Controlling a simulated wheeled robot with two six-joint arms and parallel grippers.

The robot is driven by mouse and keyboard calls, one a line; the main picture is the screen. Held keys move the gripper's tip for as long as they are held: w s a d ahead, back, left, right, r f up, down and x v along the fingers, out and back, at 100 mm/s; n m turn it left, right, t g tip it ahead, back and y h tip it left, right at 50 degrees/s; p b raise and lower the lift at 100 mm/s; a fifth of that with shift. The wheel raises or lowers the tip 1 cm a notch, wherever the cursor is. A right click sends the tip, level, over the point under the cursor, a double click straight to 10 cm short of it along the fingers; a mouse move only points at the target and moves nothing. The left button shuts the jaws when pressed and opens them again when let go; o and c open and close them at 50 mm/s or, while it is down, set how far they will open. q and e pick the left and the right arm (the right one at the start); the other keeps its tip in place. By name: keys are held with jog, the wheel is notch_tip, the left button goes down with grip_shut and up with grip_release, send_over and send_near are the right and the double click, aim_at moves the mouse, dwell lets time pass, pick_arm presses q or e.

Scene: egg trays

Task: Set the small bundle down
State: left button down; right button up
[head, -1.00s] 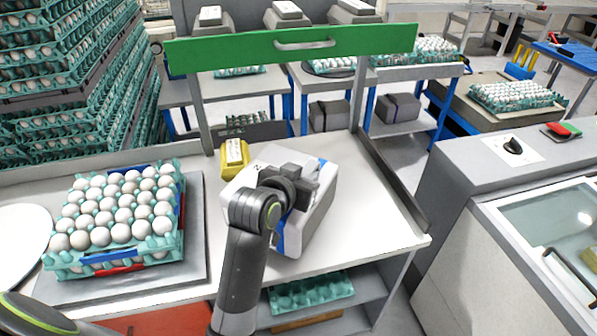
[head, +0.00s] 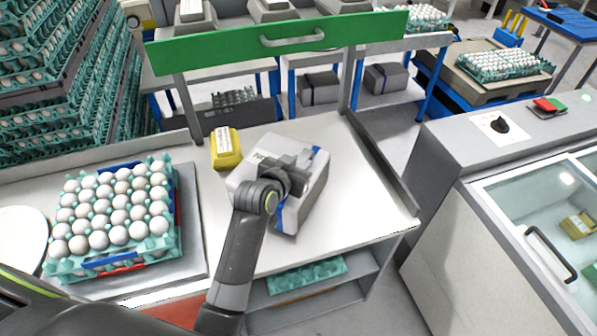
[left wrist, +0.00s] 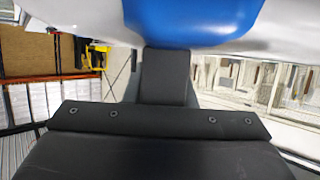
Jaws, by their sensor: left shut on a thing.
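The bundle, a grey-white pack (head: 309,192) with a blue band, is at the middle of the white table in the head view. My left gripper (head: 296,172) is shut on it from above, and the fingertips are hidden. In the left wrist view, the pack's white surface (left wrist: 75,14) and blue band (left wrist: 190,18) fill the top, close against the gripper. I cannot tell whether the pack's underside touches the table. My right gripper is not in view.
A yellow pack (head: 226,148) with a white label lies just left of the bundle. A teal egg tray (head: 60,268) full of white eggs is at the left. The table (head: 350,222) is clear to the right.

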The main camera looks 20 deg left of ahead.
pick_arm(q)
jog(key=shift+f, duration=1.6)
jog(key=c, duration=1.6)
grip_release()
jog(key=shift+f, duration=0.2)
jog(key=o, duration=0.4)
jog(key=shift+s+r, duration=0.1)
jog(key=shift+r, duration=0.05)
jog(key=b+v, duration=0.1)
jog(key=v, duration=1.1)
